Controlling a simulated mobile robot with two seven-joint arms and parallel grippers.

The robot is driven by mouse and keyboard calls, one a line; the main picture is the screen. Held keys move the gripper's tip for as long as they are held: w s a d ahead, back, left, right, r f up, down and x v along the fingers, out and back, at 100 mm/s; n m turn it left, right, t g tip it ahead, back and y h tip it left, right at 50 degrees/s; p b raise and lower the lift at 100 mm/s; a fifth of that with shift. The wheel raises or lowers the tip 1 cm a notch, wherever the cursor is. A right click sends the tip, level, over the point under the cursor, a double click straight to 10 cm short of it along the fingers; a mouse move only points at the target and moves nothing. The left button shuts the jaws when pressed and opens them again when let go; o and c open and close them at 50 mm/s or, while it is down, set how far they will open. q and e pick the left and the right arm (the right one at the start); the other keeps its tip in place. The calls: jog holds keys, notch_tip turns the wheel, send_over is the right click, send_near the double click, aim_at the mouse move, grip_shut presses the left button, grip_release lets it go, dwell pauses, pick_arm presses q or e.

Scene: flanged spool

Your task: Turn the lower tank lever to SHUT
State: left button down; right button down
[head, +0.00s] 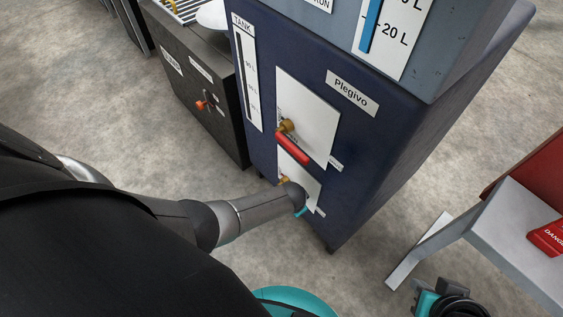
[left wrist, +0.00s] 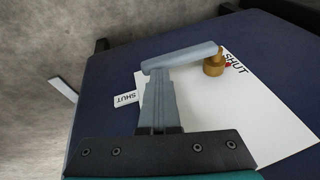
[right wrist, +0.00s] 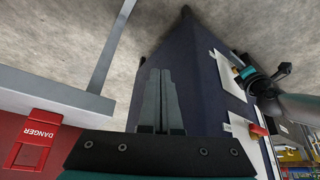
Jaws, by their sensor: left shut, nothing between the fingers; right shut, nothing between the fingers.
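The lower lever shows in the left wrist view as a grey handle (left wrist: 180,57) on a brass hub (left wrist: 213,65), over a white plate (left wrist: 215,115). In the head view the lower brass hub (head: 284,180) shows, but my left arm hides most of the handle. My right gripper (right wrist: 158,72) is shut and empty, away from the tank.
An upper lever with a red handle (head: 292,148) is just above on the blue tank cabinet (head: 365,140). A black cabinet (head: 190,90) with a small red-orange knob stands at left. A grey bench (head: 515,235) with a red DANGER sign is at right.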

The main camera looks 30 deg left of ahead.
pick_arm(q)
jog(key=shift+r, duration=0.1)
dwell(0.4)
